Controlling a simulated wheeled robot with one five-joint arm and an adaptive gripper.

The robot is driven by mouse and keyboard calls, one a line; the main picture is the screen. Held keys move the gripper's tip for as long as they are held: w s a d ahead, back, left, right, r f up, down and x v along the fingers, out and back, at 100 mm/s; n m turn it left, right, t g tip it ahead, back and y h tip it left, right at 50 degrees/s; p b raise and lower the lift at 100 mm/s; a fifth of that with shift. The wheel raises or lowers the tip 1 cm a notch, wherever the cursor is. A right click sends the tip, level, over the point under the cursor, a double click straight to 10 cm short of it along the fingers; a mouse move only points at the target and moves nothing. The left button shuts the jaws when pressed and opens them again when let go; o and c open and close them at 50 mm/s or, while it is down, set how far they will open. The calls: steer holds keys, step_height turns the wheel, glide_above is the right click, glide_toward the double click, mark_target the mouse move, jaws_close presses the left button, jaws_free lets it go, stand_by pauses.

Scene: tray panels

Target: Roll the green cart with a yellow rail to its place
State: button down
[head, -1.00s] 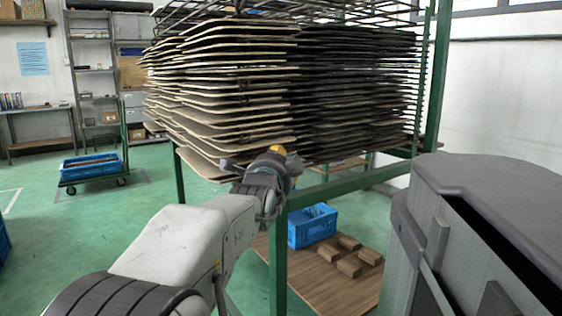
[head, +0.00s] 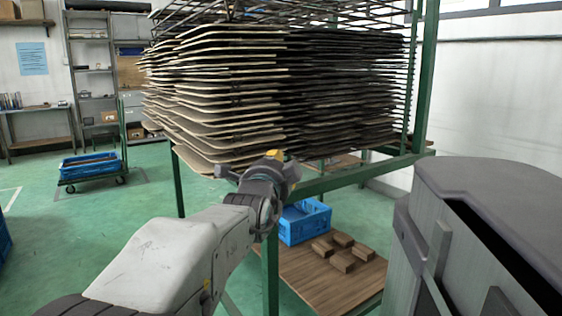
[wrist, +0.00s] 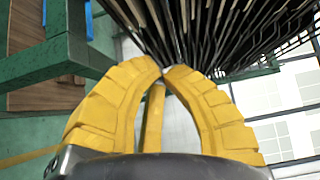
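The tall green-framed rack (head: 271,262) stands ahead, loaded with several stacked flat panels (head: 215,100). I cannot make out a separate yellow rail on it in the head view. My gripper (head: 274,156) is in front of the rack, just below the panel stack, and its yellow tip is partly hidden by its grey body. In the wrist view its yellow fingers (wrist: 163,69) curve together and their tips meet. A yellow bar (wrist: 152,120) shows between them with gaps beside it; I cannot tell whether it is a rail or part of the gripper. Green beams (wrist: 66,52) are left of the fingers.
A blue crate (head: 304,226) and several brown blocks (head: 342,260) sit on the low wooden panel (head: 325,290) under the stack. A small cart (head: 92,180) with a blue crate stands at the back left. Green floor (head: 130,215) is clear between.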

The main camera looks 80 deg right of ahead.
steer(key=a+p, duration=0.1)
steer(key=a, duration=0.6)
steer(key=shift+w, duration=0.25)
